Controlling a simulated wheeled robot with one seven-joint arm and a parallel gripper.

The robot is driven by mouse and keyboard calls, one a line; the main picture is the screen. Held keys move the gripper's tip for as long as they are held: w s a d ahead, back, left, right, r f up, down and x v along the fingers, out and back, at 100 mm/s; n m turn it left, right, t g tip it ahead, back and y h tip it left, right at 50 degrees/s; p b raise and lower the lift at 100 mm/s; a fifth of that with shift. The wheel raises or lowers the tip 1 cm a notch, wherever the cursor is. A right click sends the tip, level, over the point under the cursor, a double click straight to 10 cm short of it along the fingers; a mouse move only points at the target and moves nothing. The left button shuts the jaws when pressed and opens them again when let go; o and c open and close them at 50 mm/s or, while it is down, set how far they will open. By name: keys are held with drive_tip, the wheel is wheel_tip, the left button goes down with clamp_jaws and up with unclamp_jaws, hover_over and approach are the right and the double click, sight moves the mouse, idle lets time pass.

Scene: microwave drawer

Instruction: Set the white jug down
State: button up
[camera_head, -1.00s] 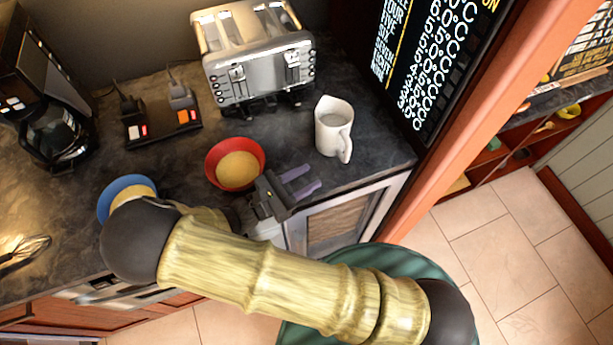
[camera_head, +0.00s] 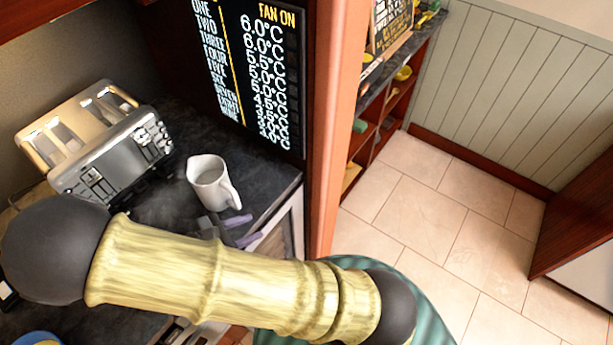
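The white jug (camera_head: 211,184) stands upright on the dark countertop (camera_head: 165,205), close to its right end. Its handle points toward the lower right. My gripper (camera_head: 243,231) is just in front of the jug, near the counter's front edge. Its two purple fingers are apart with nothing between them. The fingers look clear of the jug, though the exact gap is hard to judge. My arm hides the gripper's base and part of the counter.
A silver toaster (camera_head: 112,155) stands left of the jug. A tall red-brown panel (camera_head: 335,120) and a black temperature board (camera_head: 265,75) rise at the counter's right end. Tiled floor (camera_head: 430,220) lies open to the right.

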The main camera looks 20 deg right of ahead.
drive_tip(key=d+r+m+g+y, duration=0.1)
drive_tip(key=d+r+m+y, duration=1)
drive_tip(key=d+m, duration=0.4)
drive_tip(key=m+y, duration=0.1)
drive_tip(key=m, duration=0.4)
drive_tip(key=shift+w+d+r, duration=0.2)
drive_tip(key=shift+w+r, duration=0.15)
drive_tip(key=shift+r, duration=0.05)
